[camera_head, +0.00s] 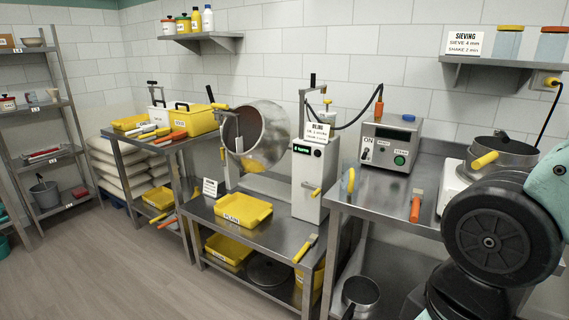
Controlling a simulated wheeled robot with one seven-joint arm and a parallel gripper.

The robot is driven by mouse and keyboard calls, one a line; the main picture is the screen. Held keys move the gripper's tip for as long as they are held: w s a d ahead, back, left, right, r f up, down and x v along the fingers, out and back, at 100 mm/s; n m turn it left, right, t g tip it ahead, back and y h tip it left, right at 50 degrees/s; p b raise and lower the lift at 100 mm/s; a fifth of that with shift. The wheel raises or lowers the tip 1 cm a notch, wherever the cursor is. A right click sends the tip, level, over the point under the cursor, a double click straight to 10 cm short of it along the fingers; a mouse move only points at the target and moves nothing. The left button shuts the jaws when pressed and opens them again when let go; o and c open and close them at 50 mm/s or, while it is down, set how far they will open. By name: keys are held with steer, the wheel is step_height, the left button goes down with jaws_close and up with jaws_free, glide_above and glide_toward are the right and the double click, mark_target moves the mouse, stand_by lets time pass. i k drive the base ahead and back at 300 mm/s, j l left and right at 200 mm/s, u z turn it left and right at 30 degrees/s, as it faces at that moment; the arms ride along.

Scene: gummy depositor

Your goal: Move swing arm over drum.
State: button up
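A thin metal upright with a dark-handled arm (313,82) rises behind this unit. This looks like the swing arm, and it appears to be beside the drum, not over it. A sign card hides part of it. My gripper is out of view; only part of my arm shows at right.
A steel bench (273,232) carries a yellow tray (243,210). A control box (392,144) stands on the right bench, with a dark cable arching left from it. A pot (504,154) is near my arm. Floor is clear at front left.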

mark_target(322, 88)
steer(key=i+j+u, duration=0.25)
steer(key=i+u, duration=0.75)
steer(key=i+l+u, duration=0.15)
steer(key=i+u, duration=0.3)
steer(key=i+j, duration=0.1)
steer(key=i, duration=0.75)
steer(key=i+z, duration=0.2)
steer(key=z, duration=0.15)
steer(key=i+z, duration=0.15)
steer(key=z, duration=0.2)
steer(key=i+z, duration=0.2)
steer(key=z, duration=0.15)
